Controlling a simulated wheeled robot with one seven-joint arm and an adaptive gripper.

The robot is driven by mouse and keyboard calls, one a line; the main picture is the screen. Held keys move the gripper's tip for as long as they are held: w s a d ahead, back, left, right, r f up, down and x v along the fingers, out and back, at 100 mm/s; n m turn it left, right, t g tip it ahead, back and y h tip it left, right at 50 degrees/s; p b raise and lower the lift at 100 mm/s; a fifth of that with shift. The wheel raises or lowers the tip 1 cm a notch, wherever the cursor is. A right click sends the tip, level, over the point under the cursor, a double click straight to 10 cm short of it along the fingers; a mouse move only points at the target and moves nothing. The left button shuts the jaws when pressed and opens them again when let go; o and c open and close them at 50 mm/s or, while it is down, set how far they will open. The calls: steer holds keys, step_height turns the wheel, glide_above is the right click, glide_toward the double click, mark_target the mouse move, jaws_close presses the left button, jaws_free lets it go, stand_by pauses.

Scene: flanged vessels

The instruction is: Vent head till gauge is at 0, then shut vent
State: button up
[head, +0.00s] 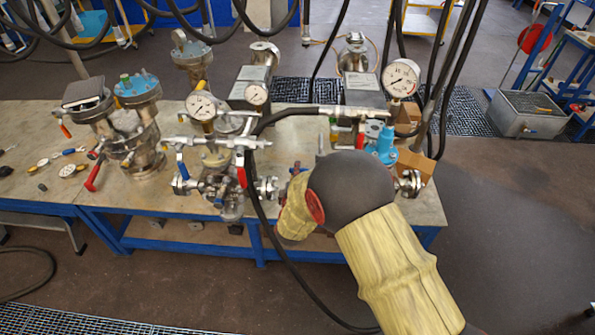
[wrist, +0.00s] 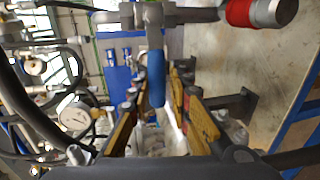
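A flanged vessel assembly (head: 218,185) stands on the bench, left of my arm in the head view. It has a blue lever (head: 181,163) and a red lever (head: 241,168). White-faced gauges stand behind it: one at left (head: 200,106), a smaller one (head: 257,94), and a larger one at right (head: 401,78). Their readings are too small to tell. In the wrist view, a blue handle (wrist: 155,65) hangs from a metal fitting, its lower end near the gap between my gripper's fingers (wrist: 160,95). The fingers are apart; contact cannot be told. My arm hides the gripper in the head view.
A clamped vessel (head: 140,130) with red levers stands at left on the bench (head: 150,195). A black hose (head: 258,200) hangs over the front edge. A blue fitting (head: 382,145) stands behind my arm. A red-banded fitting (wrist: 242,12) shows top right in the wrist view.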

steer(key=shift+o, duration=1.3)
steer(key=shift+r, duration=0.1)
steer(key=s+r, duration=0.2)
steer(key=s, duration=0.9)
steer(key=shift+s, duration=0.35)
steer(key=shift+r, duration=0.1)
